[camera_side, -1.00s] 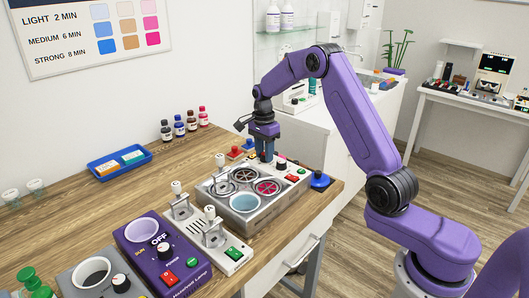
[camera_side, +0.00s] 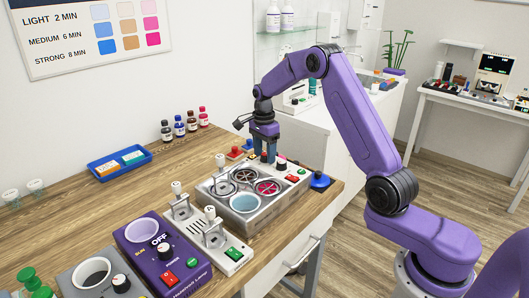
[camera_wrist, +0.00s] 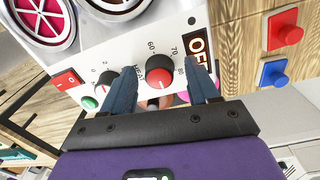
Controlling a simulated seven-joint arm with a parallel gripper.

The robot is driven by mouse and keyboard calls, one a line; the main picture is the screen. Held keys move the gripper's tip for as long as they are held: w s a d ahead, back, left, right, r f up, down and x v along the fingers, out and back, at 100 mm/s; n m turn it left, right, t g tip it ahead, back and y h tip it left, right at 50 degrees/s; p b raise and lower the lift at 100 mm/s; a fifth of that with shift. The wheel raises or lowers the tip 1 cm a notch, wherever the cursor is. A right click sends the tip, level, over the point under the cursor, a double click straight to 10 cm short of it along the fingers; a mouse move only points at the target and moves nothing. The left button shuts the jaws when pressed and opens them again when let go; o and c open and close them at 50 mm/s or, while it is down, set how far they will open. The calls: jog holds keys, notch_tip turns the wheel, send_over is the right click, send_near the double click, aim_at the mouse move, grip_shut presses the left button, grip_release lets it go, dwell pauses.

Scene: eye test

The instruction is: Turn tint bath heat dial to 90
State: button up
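The heat dial (camera_wrist: 160,72) is a black knob with a red face on the white front panel of the tint bath (camera_side: 285,196). My gripper (camera_wrist: 161,78) has two blue fingers spread apart, one on each side of the dial in the wrist view. I cannot tell whether they touch it. In the side view my gripper (camera_side: 268,155) points down at the back of the bath, and a dark knob (camera_side: 281,161) shows beside the fingers.
A second black knob (camera_wrist: 106,79), a red switch (camera_wrist: 67,79) and a green button (camera_wrist: 89,103) share the panel. Red (camera_wrist: 285,28) and blue (camera_wrist: 273,73) push buttons are on the table nearby. A purple lamp unit (camera_side: 160,255) stands in front.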

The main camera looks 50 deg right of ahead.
aim_at(264, 153)
notch_tip(264, 153, up, 17)
jog(key=shift+w+r, duration=0.2)
jog(key=shift+w, duration=0.05)
dwell(0.5)
dwell(0.4)
jog(key=s+a+f+n, duration=0.2)
jog(key=s+a+n, duration=1.35)
jog(key=a, duration=0.35)
jog(key=s+d+f+n, duration=0.1)
jog(key=s+f+n, duration=0.2)
jog(key=s+n, duration=0.5)
jog(key=s+d+f+n, duration=0.1)
jog(key=s+f+n, duration=0.3)
jog(key=s+n, duration=0.5)
jog(key=s, duration=0.8)
jog(key=shift+t, duration=0.3)
